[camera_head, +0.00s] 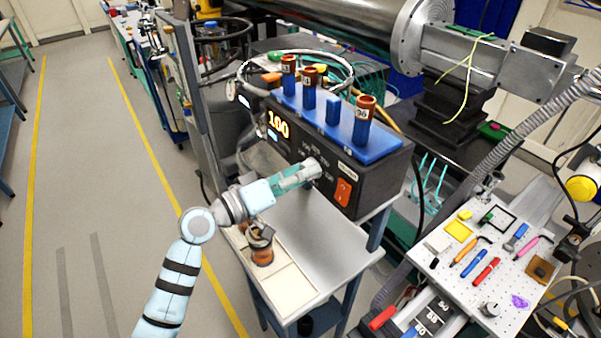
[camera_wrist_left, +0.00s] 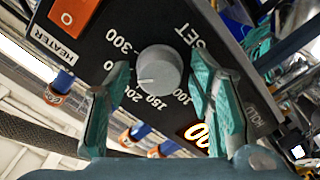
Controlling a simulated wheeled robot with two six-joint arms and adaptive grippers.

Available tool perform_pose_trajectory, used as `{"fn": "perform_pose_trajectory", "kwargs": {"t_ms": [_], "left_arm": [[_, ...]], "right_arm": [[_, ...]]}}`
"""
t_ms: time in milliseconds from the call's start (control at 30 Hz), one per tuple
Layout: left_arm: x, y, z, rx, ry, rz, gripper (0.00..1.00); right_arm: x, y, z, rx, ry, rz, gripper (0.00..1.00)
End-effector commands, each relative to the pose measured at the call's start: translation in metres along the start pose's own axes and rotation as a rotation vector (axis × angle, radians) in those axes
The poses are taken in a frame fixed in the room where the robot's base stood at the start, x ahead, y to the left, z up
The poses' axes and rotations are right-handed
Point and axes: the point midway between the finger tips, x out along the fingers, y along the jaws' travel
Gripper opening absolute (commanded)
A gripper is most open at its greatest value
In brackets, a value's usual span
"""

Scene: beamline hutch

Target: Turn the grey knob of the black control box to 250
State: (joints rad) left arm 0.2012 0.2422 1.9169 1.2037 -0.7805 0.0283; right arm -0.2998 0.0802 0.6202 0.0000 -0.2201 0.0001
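The black control box (camera_head: 335,182) stands on a metal table, its lit display (camera_head: 278,125) reading 100. Its grey knob (camera_head: 312,168) also shows from close up in the left wrist view (camera_wrist_left: 160,72). There, a pale pointer line on the knob points left and slightly down, near the 200 mark and a label partly hidden by a finger. My left gripper (camera_head: 296,176) is at the front panel; its teal fingers (camera_wrist_left: 160,85) stand open on either side of the knob, with visible gaps. My right gripper is not in view.
An orange heater switch (camera_head: 343,192) sits beside the knob. A blue rack (camera_head: 318,122) with orange-capped vials stands on the box. An amber bottle (camera_head: 261,248) stands on the table below my left arm. A pegboard of tools (camera_head: 470,290) is at right.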

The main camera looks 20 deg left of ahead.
Motion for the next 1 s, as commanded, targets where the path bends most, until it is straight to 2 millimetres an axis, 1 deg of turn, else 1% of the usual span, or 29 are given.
{"fn": "perform_pose_trajectory", "kwargs": {"t_ms": [267,367,467,567,600,733,833,900,1000], "left_arm": [[0.000,0.000,0.000,0.001,0.000,0.000,0.54],[-0.007,-0.001,0.000,0.002,0.000,-0.002,0.54],[-0.026,-0.002,0.001,0.005,-0.002,-0.005,0.54],[-0.054,-0.002,0.001,0.007,-0.006,-0.006,0.54],[-0.066,-0.002,0.002,0.005,-0.010,-0.006,0.54],[-0.098,-0.001,0.002,0.003,-0.009,-0.002,0.54],[-0.113,-0.001,0.001,0.003,-0.005,0.000,0.54],[-0.118,-0.001,0.000,0.001,-0.003,-0.002,0.54],[-0.120,-0.001,-0.001,0.000,0.001,-0.002,0.54]], "right_arm": [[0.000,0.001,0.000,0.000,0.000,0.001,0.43],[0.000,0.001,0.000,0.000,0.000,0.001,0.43],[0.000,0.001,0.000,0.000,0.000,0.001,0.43],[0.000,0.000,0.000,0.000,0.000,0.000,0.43],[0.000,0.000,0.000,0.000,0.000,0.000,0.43],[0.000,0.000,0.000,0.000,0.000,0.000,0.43],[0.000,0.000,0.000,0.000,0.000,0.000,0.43],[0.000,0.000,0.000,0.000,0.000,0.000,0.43],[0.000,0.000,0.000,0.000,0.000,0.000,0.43]]}}
